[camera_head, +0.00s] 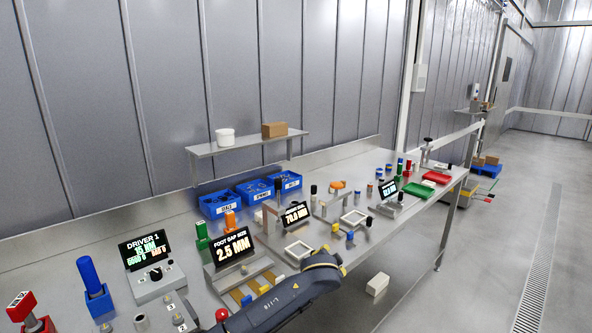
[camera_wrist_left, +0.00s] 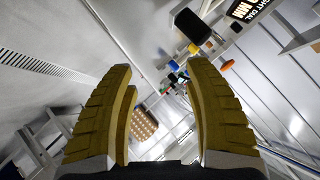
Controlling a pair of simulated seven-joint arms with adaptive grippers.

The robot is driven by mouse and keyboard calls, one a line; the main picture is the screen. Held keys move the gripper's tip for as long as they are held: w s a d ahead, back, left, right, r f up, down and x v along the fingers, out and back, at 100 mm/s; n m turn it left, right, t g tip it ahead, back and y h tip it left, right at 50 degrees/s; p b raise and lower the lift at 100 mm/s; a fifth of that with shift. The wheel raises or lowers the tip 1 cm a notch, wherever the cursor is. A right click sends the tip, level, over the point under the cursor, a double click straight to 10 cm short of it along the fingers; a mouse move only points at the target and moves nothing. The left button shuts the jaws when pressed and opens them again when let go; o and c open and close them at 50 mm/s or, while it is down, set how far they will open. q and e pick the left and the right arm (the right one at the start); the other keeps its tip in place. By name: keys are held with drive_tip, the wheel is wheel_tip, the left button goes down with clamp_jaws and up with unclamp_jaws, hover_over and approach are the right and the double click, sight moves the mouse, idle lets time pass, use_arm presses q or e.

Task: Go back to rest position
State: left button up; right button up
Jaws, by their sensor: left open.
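My left gripper (camera_wrist_left: 160,95) shows in the left wrist view with its two yellow-padded fingers spread wide apart and nothing between them. A dark link of my arm crosses the lower middle of the head view over the front of the workbench (camera_head: 130,220). The fingertips cannot be made out there. My right gripper is in neither view. In the left wrist view the scene is strongly tilted, and a dark rounded object (camera_wrist_left: 192,26) and a perforated brown block (camera_wrist_left: 144,125) lie beyond the fingers.
Displays reading "DRIVER 1" (camera_head: 145,251) and "2.5 MM" (camera_head: 231,249) stand on the bench. Blue bins (camera_head: 220,204) line its back. A red-topped block (camera_head: 21,306) and a blue-handled tool (camera_head: 88,274) stand at the left. Open floor (camera_head: 480,260) is on the right.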

use_arm(q)
drive_tip(key=s+d+f+m+g+h, duration=0.1)
drive_tip(key=s+d+f, duration=0.4)
drive_tip(key=s+f, duration=0.15)
drive_tip(key=s+a+f+n+g, duration=0.2)
drive_tip(key=s+a+f, duration=0.2)
drive_tip(key=s+f, duration=0.55)
drive_tip(key=s+a+f+n+g, duration=0.15)
drive_tip(key=s+a+f, duration=0.25)
drive_tip(key=f, duration=1.1)
drive_tip(key=s+a+f+n+g, duration=0.15)
drive_tip(key=s+a+f, duration=0.35)
drive_tip(key=f, duration=0.8)
drive_tip(key=s+a+f+n+g+y, duration=0.1)
drive_tip(key=s+a+f, duration=0.75)
drive_tip(key=s, duration=0.25)
drive_tip(key=s+a+f+n+g+y, duration=0.1)
drive_tip(key=s+a+f+n+y, duration=0.1)
drive_tip(key=s+a+f, duration=0.85)
drive_tip(key=s+a, duration=0.2)
drive_tip(key=s, duration=0.5)
drive_tip(key=s+a+f+n+g, duration=0.1)
drive_tip(key=s+a+f, duration=0.2)
drive_tip(key=s, duration=0.7)
drive_tip(key=s+a+f+y, duration=0.1)
drive_tip(key=s+a, duration=0.3)
drive_tip(key=s, duration=0.6)
drive_tip(key=shift+a+f+n+g, duration=0.3)
drive_tip(key=shift+a+f+g, duration=0.1)
drive_tip(key=shift+f, duration=0.3)
